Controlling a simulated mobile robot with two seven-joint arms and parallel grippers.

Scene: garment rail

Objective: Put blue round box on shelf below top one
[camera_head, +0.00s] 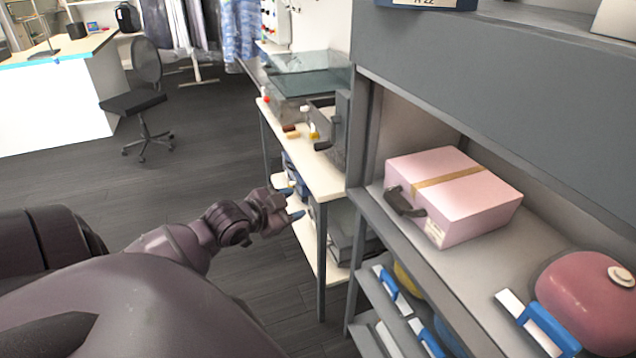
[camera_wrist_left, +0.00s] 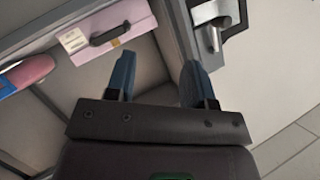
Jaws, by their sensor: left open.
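I cannot make out a blue round box for sure. A blue object (camera_head: 449,338), mostly hidden, sits on a lower level of the grey shelf unit (camera_head: 357,205). My left gripper (camera_head: 291,203) is open and empty, in front of the unit's left side near the cream-topped bench. In the left wrist view its two blue fingers (camera_wrist_left: 157,75) stand apart with nothing between them. A pink case (camera_head: 460,192) with a dark handle stands on the unit's open shelf. It also shows in the left wrist view (camera_wrist_left: 106,28). My right gripper is not seen.
A reddish rounded object (camera_head: 590,303) stands on the pink case's shelf, with bare shelf between them. A dark blue box edge (camera_head: 428,4) shows above. The cream-topped bench (camera_head: 310,170) adjoins the unit on the left. Grey floor (camera_head: 195,170) is open toward an office chair (camera_head: 140,100).

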